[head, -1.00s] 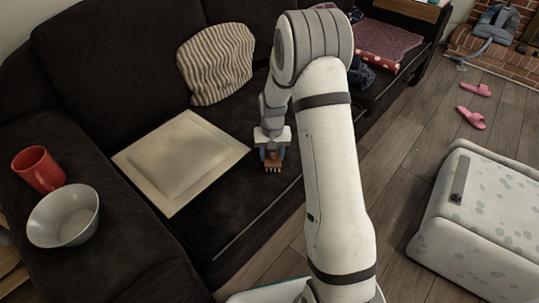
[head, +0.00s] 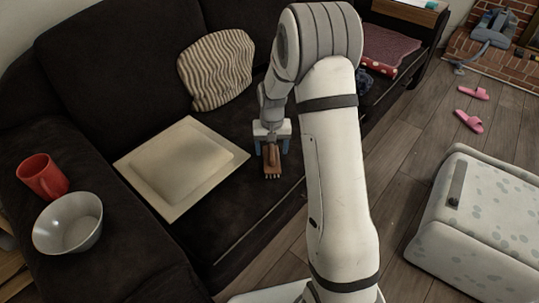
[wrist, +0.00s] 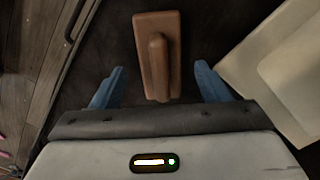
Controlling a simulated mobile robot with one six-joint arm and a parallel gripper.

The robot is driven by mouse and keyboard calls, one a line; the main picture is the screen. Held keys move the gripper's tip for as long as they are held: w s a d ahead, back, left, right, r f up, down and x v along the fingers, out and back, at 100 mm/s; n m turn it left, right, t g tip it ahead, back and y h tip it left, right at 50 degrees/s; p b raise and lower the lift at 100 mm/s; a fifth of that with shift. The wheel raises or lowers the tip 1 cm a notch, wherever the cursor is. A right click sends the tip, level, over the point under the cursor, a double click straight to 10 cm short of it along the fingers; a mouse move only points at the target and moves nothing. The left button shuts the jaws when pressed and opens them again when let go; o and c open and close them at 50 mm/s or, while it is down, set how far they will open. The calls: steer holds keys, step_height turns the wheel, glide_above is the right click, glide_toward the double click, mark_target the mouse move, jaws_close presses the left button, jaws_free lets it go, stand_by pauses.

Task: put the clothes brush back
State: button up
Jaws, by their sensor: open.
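The clothes brush (head: 271,164) is a brown wooden block with a raised grip. It appears to rest on the dark sofa seat (head: 237,226), near the front edge, beside the flat cream square cushion. In the wrist view the brush (wrist: 157,50) reaches down between the blue fingertips of my gripper (wrist: 159,72), with a gap on each side. The fingers do not appear to touch it.
A cream square cushion (head: 151,200) lies left of the brush, and a striped pillow (head: 217,70) leans behind. A red mug (head: 42,177) and a grey bowl (head: 67,223) stand at the left. A spotted pale ottoman (head: 475,223) and pink slippers (head: 470,122) are on the floor.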

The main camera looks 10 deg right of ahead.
mark_target(272, 153)
step_height(272, 153, up, 6)
steer(key=shift+r+p, duration=0.2)
steer(key=shift+p, duration=0.55)
steer(key=s+r, duration=0.4)
steer(key=s, duration=0.5)
steer(key=s+r+n, duration=0.1)
steer(key=s+r, duration=0.3)
steer(key=s, duration=0.5)
steer(key=s+r+t, duration=0.1)
steer(key=s+r, duration=0.3)
steer(key=s, duration=0.5)
steer(key=shift+s+a+r+n, duration=0.15)
steer(key=shift+a+r+n, duration=0.15)
steer(key=shift+a+n, duration=0.1)
